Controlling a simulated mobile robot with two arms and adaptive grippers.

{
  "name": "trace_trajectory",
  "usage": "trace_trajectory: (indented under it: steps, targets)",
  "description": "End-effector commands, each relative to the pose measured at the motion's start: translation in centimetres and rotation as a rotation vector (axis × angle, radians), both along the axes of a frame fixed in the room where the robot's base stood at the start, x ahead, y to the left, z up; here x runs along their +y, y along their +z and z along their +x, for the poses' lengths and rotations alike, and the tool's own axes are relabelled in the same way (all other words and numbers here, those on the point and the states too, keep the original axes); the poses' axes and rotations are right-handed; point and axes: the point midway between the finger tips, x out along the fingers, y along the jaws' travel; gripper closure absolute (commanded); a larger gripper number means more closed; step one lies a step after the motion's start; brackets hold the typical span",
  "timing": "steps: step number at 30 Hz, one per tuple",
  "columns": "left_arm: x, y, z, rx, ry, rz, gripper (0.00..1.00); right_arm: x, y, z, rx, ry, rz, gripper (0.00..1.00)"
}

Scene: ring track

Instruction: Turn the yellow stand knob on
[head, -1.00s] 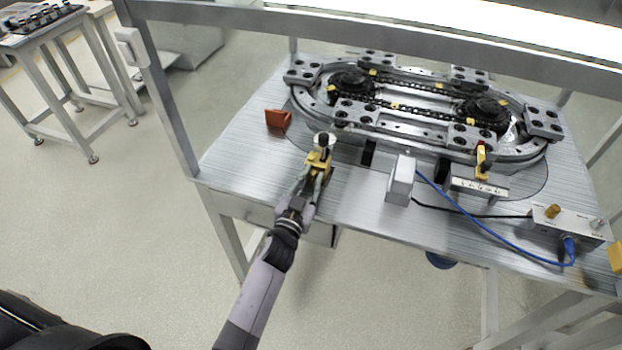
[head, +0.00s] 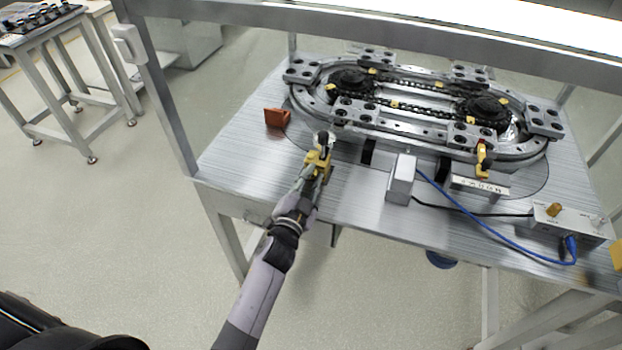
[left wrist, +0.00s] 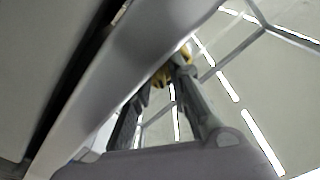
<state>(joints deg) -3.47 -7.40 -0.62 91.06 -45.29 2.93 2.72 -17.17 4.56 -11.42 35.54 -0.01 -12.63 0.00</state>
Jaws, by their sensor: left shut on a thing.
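The yellow stand (head: 319,157) with a black and white knob (head: 323,139) on top is at the front left of the metal table. My left gripper (head: 316,168) reaches it from the front and is shut on the yellow part just below the black and white top. In the left wrist view, the yellow part (left wrist: 161,76) shows between the fingers, partly hidden by a finger and a grey bar. The exact contact is hard to make out. My right gripper is not in view.
The oval ring track (head: 420,128) fills the back of the table (head: 240,145). An orange-brown block (head: 277,118) lies left of the stand. A white box (head: 401,180), blue cable (head: 490,235) and control box with a gold knob (head: 553,209) are to the right.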

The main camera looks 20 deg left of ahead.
Motion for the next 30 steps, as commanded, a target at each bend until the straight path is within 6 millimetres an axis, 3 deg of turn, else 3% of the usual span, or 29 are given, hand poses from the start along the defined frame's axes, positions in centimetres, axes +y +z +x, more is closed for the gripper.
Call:
trace_trajectory:
  steps: [12, 27, 28, 30]
  targets:
    - [-0.1, -0.02, 0.02, -0.009, -0.001, 0.173, 1.0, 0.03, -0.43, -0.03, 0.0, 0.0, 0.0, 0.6]
    - [-0.11, 0.0, 0.02, -0.009, 0.0, 0.189, 1.0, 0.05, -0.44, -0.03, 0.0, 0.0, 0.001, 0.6]
    - [-0.1, -0.01, 0.02, -0.009, 0.0, 0.189, 0.8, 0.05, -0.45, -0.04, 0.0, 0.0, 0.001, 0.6]
    - [-0.1, -0.01, 0.02, -0.009, 0.0, 0.189, 0.76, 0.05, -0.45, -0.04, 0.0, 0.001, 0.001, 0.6]
